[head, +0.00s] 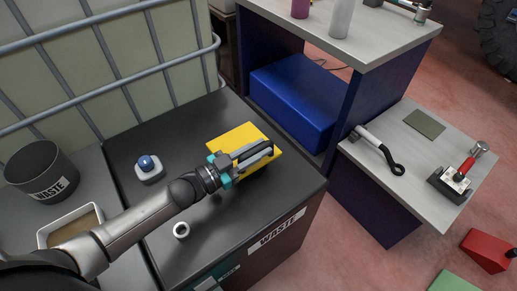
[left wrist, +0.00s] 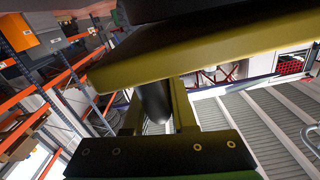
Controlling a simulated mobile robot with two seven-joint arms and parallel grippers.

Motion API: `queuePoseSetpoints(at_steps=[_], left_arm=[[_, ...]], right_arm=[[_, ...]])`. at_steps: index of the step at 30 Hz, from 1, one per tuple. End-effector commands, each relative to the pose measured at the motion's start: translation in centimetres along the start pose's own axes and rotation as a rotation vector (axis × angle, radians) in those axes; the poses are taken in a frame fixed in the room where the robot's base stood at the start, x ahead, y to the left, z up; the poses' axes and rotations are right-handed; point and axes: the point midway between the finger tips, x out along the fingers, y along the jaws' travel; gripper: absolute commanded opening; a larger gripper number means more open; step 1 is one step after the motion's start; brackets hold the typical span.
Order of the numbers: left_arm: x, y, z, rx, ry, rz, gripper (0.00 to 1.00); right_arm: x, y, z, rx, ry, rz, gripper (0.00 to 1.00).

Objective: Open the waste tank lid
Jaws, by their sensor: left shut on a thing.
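The waste tank (head: 285,190) is a dark box with a white WASTE label on its front. The square yellow lid (head: 232,139) is at the right part of its top. My left gripper (head: 256,154) reaches over the lid from the left and is shut on its dark handle. In the left wrist view, the yellow lid (left wrist: 205,48) crosses the upper part and a dark rounded piece, seemingly the handle (left wrist: 154,100), shows between the fingers. The gripper hides part of the lid. I cannot tell whether the lid rests on the tank or is raised.
A black WASTE bin (head: 42,170) and a tray (head: 70,222) stand left. A railed tank (head: 95,70) is behind. A grey workbench (head: 420,165) with tools stands right.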

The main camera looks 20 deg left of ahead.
Motion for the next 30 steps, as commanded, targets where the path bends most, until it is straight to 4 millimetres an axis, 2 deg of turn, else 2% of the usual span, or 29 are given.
queuePoseSetpoints(at_steps=[15, 25, 30], left_arm=[[-0.1, -2.6, -2.9, -0.207, -0.001, -0.004, 0.0], [-0.1, -4.6, -4.4, -0.373, 0.0, -0.005, 0.0], [-0.1, -6.0, -5.2, -0.478, 0.0, -0.006, 0.0]], right_arm=[[2.2, 2.5, 6.2, -0.008, -0.016, 0.03, 0.5], [2.0, 4.2, 10.0, -0.011, -0.021, 0.049, 0.5], [1.2, 3.4, 10.3, -0.012, -0.03, 0.039, 0.5]])
